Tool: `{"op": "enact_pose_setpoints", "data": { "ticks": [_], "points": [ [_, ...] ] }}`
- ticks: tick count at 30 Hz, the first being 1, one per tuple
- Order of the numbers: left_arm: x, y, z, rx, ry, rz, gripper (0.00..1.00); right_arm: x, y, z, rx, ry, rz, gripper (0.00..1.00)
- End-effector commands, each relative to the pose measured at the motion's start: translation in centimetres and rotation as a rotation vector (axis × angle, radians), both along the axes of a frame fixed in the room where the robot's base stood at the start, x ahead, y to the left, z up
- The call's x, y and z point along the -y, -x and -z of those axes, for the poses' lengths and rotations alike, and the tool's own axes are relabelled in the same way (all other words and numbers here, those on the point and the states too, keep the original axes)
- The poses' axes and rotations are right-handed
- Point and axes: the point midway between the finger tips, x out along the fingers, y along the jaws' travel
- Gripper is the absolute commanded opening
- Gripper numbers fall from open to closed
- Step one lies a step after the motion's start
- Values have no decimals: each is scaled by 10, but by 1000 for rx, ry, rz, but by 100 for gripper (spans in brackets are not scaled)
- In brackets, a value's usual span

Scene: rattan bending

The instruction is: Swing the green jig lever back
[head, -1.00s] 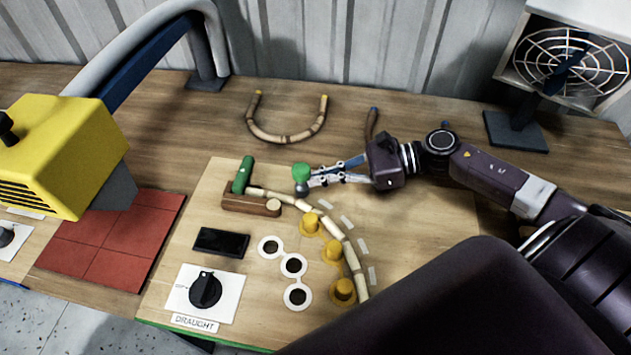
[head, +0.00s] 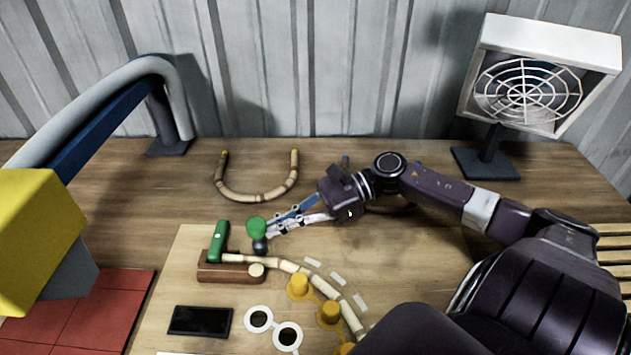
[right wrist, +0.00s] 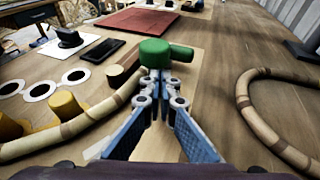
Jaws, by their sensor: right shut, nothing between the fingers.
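A green knob (head: 256,227) with a dark ball below it stands just behind the right part of a brown clamp block (head: 215,273) on the jig board (head: 182,260). A green handle (head: 219,241) stands on the block's left part. My right gripper (head: 270,231) is shut and empty, its fingertips at the right side of the knob and seemingly touching it. In the right wrist view the knob (right wrist: 154,52) sits directly ahead of the fingertips (right wrist: 160,76) and partly covers the green handle (right wrist: 182,52). My left gripper is out of view.
A bent rattan cane (head: 290,264) runs from the block past yellow pegs (head: 299,286). A U-shaped rattan piece (head: 256,196) lies behind the board. A fan (head: 520,92) stands back right, a yellow machine (head: 38,235) left.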

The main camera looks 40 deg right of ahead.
Motion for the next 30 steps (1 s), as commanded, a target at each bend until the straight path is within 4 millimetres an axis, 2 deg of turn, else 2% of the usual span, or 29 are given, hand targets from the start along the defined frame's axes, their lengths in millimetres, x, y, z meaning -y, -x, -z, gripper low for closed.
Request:
{"op": "enact_pose_setpoints", "data": {
  "ticks": [18,24,30],
  "points": [
    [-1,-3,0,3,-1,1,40,89,40,-27,-3,2,1,0],
    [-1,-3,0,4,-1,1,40,101,46,-31,-4,2,-1,0],
    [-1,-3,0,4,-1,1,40,102,47,-31,-3,2,-3,0]
  ]
}}
